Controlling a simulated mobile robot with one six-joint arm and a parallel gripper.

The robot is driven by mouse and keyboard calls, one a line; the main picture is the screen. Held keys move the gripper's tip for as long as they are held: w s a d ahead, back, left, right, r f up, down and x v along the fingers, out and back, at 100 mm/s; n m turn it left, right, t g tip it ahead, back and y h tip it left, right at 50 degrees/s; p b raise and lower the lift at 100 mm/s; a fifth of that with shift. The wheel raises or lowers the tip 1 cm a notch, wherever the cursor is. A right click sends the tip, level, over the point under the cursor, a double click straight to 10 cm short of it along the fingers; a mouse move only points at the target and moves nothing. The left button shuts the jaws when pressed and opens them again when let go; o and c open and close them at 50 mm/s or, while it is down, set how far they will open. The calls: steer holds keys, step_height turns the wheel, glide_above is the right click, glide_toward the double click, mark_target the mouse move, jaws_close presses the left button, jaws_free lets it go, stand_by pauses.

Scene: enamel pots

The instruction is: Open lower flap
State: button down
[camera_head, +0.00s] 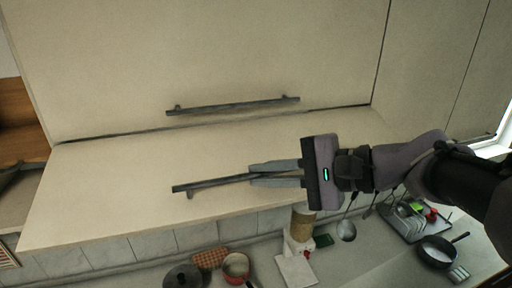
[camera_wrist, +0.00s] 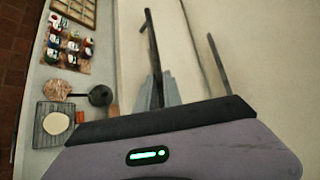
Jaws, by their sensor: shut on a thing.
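The lower flap (camera_head: 110,190) is a cream cabinet panel in the head view, tilted outward at its bottom edge, below the upper flap (camera_head: 190,55). Its dark bar handle (camera_head: 205,185) runs across the lower part. My gripper (camera_head: 275,174) comes from the right and is shut on the right end of this handle. In the wrist view the gripper fingers (camera_wrist: 160,90) close around the handle (camera_wrist: 151,42), which extends upward past them. The flap fills the middle of the wrist view. The part of the handle between the fingers is hidden.
The upper flap's handle (camera_head: 232,105) sits above. A tiled wall is behind.

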steer(key=shift+r, duration=0.95)
steer(key=c, duration=1.8)
jaws_free()
steer(key=o, duration=0.3)
steer(key=shift+w, duration=0.2)
steer(key=shift+w+a+f, duration=0.1)
steer(key=shift+w, duration=0.1)
steer(key=shift+s, duration=0.25)
